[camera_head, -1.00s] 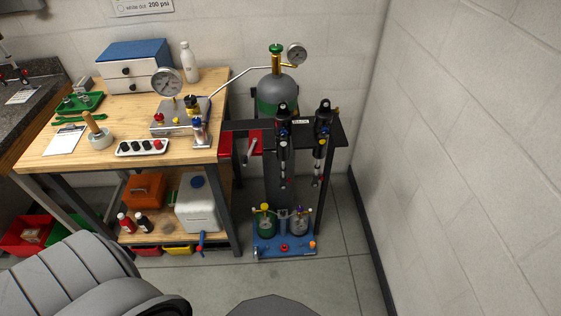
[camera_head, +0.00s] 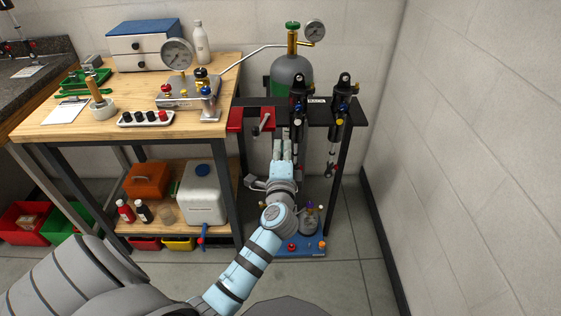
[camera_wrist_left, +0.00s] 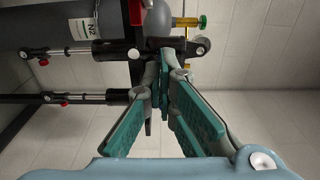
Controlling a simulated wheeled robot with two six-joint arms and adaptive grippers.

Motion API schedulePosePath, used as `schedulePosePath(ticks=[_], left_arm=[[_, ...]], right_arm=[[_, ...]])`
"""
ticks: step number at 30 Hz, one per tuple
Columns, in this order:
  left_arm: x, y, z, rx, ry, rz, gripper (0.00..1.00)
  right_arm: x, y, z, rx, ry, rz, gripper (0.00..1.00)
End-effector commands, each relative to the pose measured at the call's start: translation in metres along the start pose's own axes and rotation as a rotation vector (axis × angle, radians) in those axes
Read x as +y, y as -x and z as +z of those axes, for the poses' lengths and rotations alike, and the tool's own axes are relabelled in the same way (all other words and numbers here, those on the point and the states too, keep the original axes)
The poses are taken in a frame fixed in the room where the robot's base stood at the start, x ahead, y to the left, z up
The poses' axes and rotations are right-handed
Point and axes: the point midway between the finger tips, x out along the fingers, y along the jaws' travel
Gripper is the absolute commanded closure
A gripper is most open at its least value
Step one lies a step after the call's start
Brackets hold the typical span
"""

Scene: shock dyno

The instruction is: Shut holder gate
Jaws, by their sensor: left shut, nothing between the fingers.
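The black rack (camera_head: 257,101) stands right of the bench, with a left shock (camera_head: 299,98) and a right shock (camera_head: 342,100) hanging upright in it. I cannot tell which part of the rack is the holder gate. My left gripper (camera_head: 281,148) is in front of the rack, below its top plate and just left of the left shock's lower body. It is shut and empty, with teal finger pads around its tips (camera_wrist_left: 166,76) in the wrist view. Both shocks lie sideways in that view, beyond the fingertips. Contact cannot be told. My right gripper is not in view.
A red clamp (camera_head: 236,120) with a grey lever sits at the rack's left end. A gas cylinder (camera_head: 291,74) stands behind the rack. The wooden bench (camera_head: 60,128) is to the left. A blue base (camera_head: 300,252) lies below my arm. Floor on the right is free.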

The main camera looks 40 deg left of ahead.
Motion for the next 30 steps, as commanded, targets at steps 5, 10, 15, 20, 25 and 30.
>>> schedulePosePath(ticks=[5, 10, 15, 20, 25, 30], left_arm=[[0.000, -0.036, 0.004, -0.003, -0.003, 0.000, 1.00], [0.000, -0.040, 0.030, -0.001, -0.001, 0.001, 1.00], [0.001, -0.042, 0.039, 0.000, 0.001, 0.001, 1.00], [0.001, -0.042, 0.040, 0.000, 0.002, 0.002, 1.00], [0.001, -0.042, 0.040, 0.002, 0.001, 0.002, 1.00], [0.000, -0.042, 0.038, 0.031, -0.001, 0.001, 1.00]], right_arm=[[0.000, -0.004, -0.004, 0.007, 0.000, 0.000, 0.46], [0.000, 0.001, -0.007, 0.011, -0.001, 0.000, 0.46], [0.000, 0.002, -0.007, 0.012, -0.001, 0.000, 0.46], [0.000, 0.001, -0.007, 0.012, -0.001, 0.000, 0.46], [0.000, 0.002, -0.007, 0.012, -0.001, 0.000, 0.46], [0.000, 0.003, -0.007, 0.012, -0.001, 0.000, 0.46]])
